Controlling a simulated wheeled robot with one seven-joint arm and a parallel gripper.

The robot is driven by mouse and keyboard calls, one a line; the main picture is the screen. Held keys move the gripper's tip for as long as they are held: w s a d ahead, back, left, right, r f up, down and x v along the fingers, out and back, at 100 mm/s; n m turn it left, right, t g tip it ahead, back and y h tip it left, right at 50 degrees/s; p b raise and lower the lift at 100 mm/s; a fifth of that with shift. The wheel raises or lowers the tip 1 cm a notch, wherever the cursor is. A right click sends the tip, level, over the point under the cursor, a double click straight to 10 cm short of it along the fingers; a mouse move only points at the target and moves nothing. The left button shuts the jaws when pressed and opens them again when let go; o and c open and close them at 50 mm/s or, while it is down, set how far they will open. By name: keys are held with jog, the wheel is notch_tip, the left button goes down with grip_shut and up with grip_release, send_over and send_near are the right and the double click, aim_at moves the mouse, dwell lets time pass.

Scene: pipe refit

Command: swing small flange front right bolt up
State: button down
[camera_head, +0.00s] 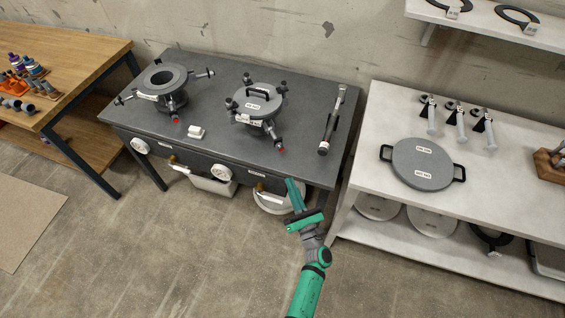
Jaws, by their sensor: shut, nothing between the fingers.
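A flange with a grey lid (256,103) and a top handle stands at the middle right of the dark bench; I take it as the small flange. Several swing bolts ring it. Its front right bolt (278,146) sticks outward and down from the rim, with a red tip. The other bolts at its back and left look more upright, close to the lid. My gripper (291,182) is shut and empty. It is in front of the bench edge, below and right of the bolt in the picture, apart from it.
An open flange (164,82) with bolts splayed outward stands at the bench's left. A wrench-like tool (331,122) lies at the right end. A white block (196,132) is between. A white table (480,189) with a large lid (422,167) stands right. Bins hang below the bench front.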

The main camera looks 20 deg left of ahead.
jog(key=x, duration=1)
jog(key=shift+d, duration=0.1)
